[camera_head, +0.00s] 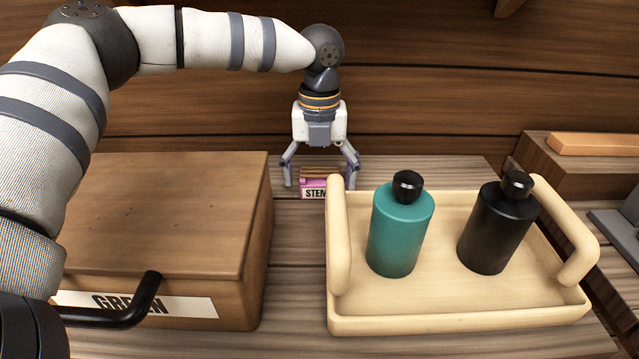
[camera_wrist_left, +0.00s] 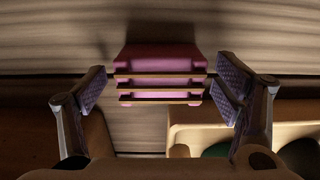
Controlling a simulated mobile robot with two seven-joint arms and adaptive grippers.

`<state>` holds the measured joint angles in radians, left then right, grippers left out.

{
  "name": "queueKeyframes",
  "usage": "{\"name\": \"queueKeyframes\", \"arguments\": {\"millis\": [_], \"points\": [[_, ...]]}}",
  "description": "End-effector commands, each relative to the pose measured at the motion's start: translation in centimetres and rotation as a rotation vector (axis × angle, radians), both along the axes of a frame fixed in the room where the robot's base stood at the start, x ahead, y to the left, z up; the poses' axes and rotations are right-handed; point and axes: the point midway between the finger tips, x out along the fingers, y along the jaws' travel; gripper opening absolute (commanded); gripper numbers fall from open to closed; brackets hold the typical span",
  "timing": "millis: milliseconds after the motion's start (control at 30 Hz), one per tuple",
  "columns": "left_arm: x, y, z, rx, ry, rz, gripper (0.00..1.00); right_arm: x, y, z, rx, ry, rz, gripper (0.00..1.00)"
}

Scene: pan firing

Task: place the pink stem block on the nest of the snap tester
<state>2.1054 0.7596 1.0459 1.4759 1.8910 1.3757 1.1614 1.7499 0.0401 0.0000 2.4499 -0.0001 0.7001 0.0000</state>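The pink stem block (camera_head: 313,188) stands on the wooden table at the back, between the wooden box and the tray. Its front label reads "STEM", partly cut off by the tray handle, and brownish bars show on its top. My left gripper (camera_head: 320,183) points down over it with its fingers spread to either side. In the left wrist view the pink block (camera_wrist_left: 160,75) lies between the open fingers (camera_wrist_left: 162,90), with a gap on both sides. My right gripper is not in view. I cannot clearly make out the snap tester or its nest.
A brown wooden box (camera_head: 170,215) with a black handle and a partly hidden label stands at left. A cream tray (camera_head: 450,322) holds a teal bottle (camera_head: 398,235) and a black bottle (camera_head: 495,232). A grey device (camera_head: 618,232) is cut off at the right edge, below an orange bar (camera_head: 595,144).

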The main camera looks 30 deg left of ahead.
Motion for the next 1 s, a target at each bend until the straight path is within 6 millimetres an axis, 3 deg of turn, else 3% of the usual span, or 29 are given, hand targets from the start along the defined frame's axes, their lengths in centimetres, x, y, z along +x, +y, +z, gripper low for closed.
{"name": "queueKeyframes", "arguments": {"millis": [33,200,300,567,800,1000], "points": [[0.0,0.0,0.0,0.0,0.0,0.0,0.74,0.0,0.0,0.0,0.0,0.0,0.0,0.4],[0.0,0.0,0.0,0.0,0.001,0.0,0.36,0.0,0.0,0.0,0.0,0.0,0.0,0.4],[0.0,0.0,0.0,0.0,0.001,0.0,0.27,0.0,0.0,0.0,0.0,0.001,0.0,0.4],[0.1,0.0,0.8,-0.001,-0.001,0.0,0.27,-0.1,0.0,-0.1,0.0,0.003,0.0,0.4],[0.1,0.0,6.9,0.0,-0.004,0.0,0.27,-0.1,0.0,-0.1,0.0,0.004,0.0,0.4],[0.1,0.0,9.8,0.0,0.0,-0.001,0.27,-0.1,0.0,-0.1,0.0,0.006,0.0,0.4]]}}
